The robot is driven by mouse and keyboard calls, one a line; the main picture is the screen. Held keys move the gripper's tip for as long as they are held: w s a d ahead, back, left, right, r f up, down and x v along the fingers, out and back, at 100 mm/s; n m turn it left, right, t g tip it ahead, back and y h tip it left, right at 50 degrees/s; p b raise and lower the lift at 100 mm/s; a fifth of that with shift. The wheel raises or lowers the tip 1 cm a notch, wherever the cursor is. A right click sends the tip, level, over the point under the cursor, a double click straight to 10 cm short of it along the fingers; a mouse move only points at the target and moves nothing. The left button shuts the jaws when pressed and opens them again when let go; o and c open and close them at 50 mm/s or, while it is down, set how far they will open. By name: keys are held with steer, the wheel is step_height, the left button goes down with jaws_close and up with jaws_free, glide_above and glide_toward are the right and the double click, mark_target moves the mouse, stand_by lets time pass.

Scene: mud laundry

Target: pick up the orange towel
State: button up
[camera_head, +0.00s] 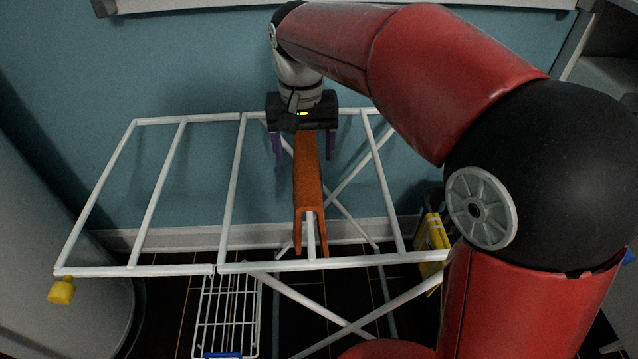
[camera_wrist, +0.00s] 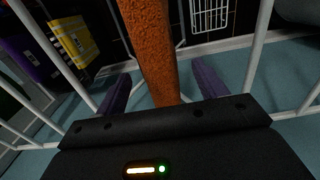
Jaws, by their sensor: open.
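The orange towel (camera_head: 308,185) hangs long and narrow over the white drying rack (camera_head: 232,190). Its near end is split into two flaps at the rack's front bar. My gripper (camera_head: 304,150) is over the towel's far end, with one purple finger on each side of it. In the wrist view the towel (camera_wrist: 150,45) runs between the two fingers of my gripper (camera_wrist: 160,88). The fingers are wide apart, with a gap to the towel on both sides. The towel's far end is hidden behind the gripper body.
A white wire basket (camera_head: 228,312) stands below the rack, on the dark floor. A yellow object (camera_head: 432,240) is at the rack's right, partly behind my arm. The teal wall (camera_head: 190,65) is close behind the rack. A rounded grey surface (camera_head: 50,200) is at the left.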

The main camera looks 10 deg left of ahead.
mark_target(307, 177)
steer(key=f, duration=0.4)
steer(key=s+f, duration=0.1)
steer(key=f, duration=0.2)
steer(key=shift+d+b, duration=0.25)
steer(key=shift+b, duration=0.15)
steer(key=shift+r, duration=0.1)
steer(key=c, duration=1.1)
steer(key=shift+c, duration=0.4)
steer(key=shift+r, duration=0.15)
